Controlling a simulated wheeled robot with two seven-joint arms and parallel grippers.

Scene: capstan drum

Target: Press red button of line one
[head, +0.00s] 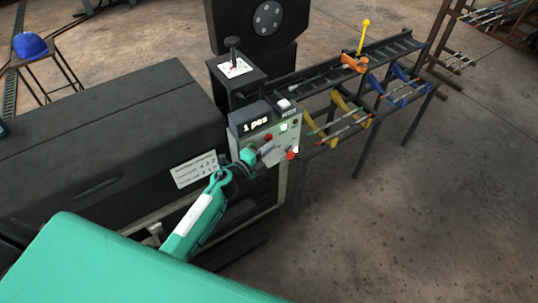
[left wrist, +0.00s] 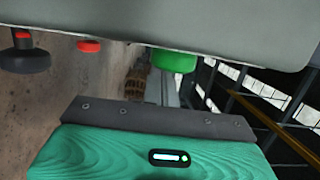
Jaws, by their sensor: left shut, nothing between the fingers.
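The grey control panel (head: 262,125) stands at the end of the black machine, its display (head: 257,125) reading "1 pcs". A red button (head: 268,137) is on its face, with a lit green button (head: 283,127) to its upper right. A red knob (head: 291,155) sits at the lower right. In the left wrist view a red button (left wrist: 88,46) shows between a black knob (left wrist: 22,58) and a green button (left wrist: 172,60). My left gripper (head: 268,149) is shut and empty, close in front of the panel's lower part; contact cannot be told. My right gripper is out of view.
The long black machine housing (head: 100,140) lies left of the panel. A rack (head: 350,70) with coloured brackets and rods extends behind and right. A blue cap (head: 30,45) rests on a stool. The floor at right is clear.

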